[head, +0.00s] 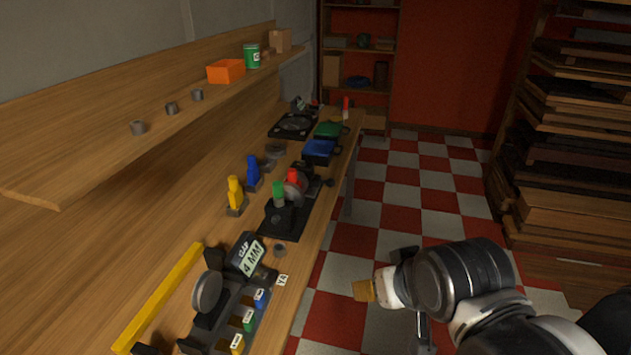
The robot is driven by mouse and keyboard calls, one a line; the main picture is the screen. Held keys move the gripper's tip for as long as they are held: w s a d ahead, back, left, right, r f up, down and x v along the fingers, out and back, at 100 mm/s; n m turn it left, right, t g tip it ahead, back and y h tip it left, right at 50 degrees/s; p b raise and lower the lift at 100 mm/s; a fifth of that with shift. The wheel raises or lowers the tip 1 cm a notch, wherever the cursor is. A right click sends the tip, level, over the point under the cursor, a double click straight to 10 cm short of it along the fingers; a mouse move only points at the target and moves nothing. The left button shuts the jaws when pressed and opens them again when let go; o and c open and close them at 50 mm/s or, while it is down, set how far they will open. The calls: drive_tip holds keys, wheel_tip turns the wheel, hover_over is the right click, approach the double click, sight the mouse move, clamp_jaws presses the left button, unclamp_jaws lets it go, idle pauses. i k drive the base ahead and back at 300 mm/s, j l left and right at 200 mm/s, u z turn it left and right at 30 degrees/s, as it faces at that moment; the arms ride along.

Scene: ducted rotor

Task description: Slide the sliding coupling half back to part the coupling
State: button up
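I cannot tell for certain which part is the sliding coupling half. On the bench's middle stands a black-based unit (283,220) with a green knob (278,190), a red knob (293,176) and a grey disc (294,193) close together. Nearer, a dark fixture (225,322) carries an upright grey disc (207,292) and a black block with a sign reading "GAP 4 MM" (251,257). My gripper (388,290) is off the bench's right side, over the floor and apart from both units. Its fingers are mostly hidden, so its opening is unclear.
A yellow bar (160,297) and labelled coloured tabs (249,319) flank the near fixture. Blue (319,150) and green bins sit farther back. A shelf (115,135) overhangs the bench's left. The checkered floor (400,185) is clear.

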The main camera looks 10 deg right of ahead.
sight(310, 183)
drive_tip(key=i+l+z, duration=0.7)
drive_tip(key=l, duration=0.1)
